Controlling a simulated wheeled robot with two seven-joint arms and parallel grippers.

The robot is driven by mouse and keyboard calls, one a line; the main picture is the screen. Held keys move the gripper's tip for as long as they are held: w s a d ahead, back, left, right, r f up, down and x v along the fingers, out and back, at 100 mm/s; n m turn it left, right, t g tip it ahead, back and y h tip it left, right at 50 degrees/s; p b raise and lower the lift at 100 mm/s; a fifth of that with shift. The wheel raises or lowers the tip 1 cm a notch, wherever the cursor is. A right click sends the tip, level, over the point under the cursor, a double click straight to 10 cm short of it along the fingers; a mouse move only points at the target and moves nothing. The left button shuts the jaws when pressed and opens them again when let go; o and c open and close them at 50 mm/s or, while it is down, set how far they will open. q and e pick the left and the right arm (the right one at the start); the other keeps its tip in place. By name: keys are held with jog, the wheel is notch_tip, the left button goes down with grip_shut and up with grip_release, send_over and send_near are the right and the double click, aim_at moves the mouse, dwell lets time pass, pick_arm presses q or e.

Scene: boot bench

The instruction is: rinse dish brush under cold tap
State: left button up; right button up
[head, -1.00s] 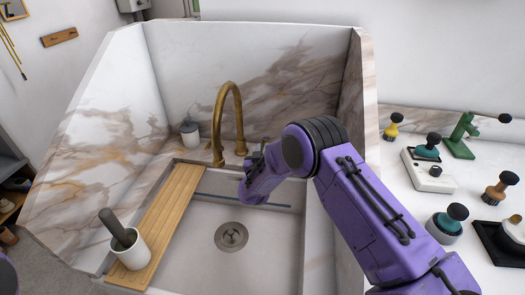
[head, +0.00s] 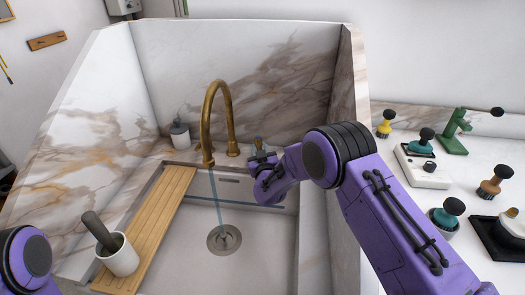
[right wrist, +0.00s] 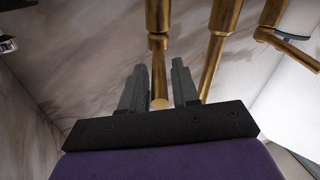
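The brass tap (head: 212,100) stands at the back of the sink (head: 265,240), and a thin bluish stream (head: 219,205) falls from its spout to the drain. My right gripper (head: 258,150) is just right of the tap, above the sink's back edge. In the right wrist view its fingers (right wrist: 160,92) are apart; a brass rod end (right wrist: 159,103) shows between them, contact unclear. Several short knob-handled brushes stand on the right counter, including a yellow one (head: 385,124) and a brown one (head: 494,182); which is the dish brush is unclear. My left gripper is out of view.
A wooden board (head: 165,215) lies along the sink's left side, bearing a white cup (head: 123,262) with a dark grey handle (head: 98,230). A soap bottle (head: 180,136) stands by the tap. A green stand (head: 454,132) is on the right counter. The basin is clear.

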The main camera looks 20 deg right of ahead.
jog(key=shift+o, duration=0.2)
jog(key=shift+w+f, duration=0.2)
jog(key=shift+f, duration=0.05)
jog(key=shift+s+r, duration=0.1)
jog(key=shift+s, duration=0.1)
jog(key=s+a+b, duration=0.1)
jog(key=s+a, duration=0.1)
jog(key=s, duration=0.8)
jog(key=shift+b, duration=0.4)
